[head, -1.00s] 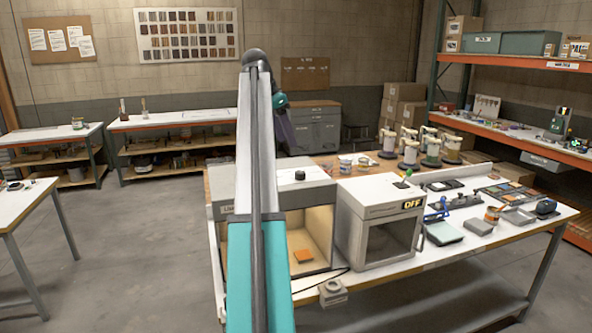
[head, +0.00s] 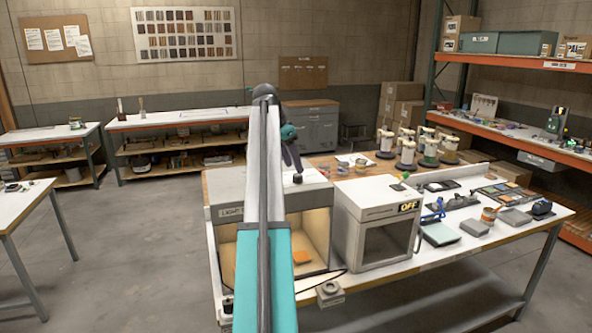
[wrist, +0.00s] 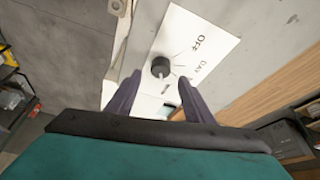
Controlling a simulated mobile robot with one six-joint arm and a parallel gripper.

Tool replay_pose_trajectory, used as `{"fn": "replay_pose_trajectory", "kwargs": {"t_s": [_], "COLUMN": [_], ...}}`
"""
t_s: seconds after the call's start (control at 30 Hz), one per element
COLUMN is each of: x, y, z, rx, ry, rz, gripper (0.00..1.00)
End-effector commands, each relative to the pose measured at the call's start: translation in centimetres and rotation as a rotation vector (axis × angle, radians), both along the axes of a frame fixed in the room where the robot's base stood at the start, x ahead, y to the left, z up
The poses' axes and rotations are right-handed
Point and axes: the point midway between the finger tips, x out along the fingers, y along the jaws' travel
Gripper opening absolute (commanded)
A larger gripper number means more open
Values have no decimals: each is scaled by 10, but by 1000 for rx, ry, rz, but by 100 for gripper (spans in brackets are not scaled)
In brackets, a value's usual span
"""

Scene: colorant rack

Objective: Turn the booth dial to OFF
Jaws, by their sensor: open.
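The light booth (head: 228,192) is a grey box with an open, lit front on the bench. Its black dial (head: 297,178) stands on the top. In the wrist view the round dial (wrist: 160,67) sits on a white plate (wrist: 196,42) marked OFF, DAY and a third word too small to read. I cannot tell which mark the dial points to. My gripper (wrist: 159,82) is open, its dark fingers on either side of the dial's near side in the picture, with no visible grip. In the head view my gripper (head: 292,156) is just above the dial, partly hidden by my arm.
An orange block (head: 301,257) lies inside the booth. Trays and tools cover the bench's right side.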

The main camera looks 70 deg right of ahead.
Motion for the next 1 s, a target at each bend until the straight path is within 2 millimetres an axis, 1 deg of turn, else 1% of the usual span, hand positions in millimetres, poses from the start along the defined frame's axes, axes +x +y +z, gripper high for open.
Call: {"fn": "replay_pose_trajectory", "kwargs": {"t_s": [0.2,0.4,0.6,0.8,0.83,0.87,1.0], "x": [-6,-9,-10,-10,-10,-10,-10], "y": [-7,-12,-14,-14,-14,-14,-14], "z": [-22,-36,-41,-41,-41,-41,-41], "rx": [1,1,0,0,-1,0,0], "ry": [0,0,0,0,-1,0,0], "rz": [0,1,1,1,0,1,0], "gripper": [47,47,47,47,46,41,17]}}
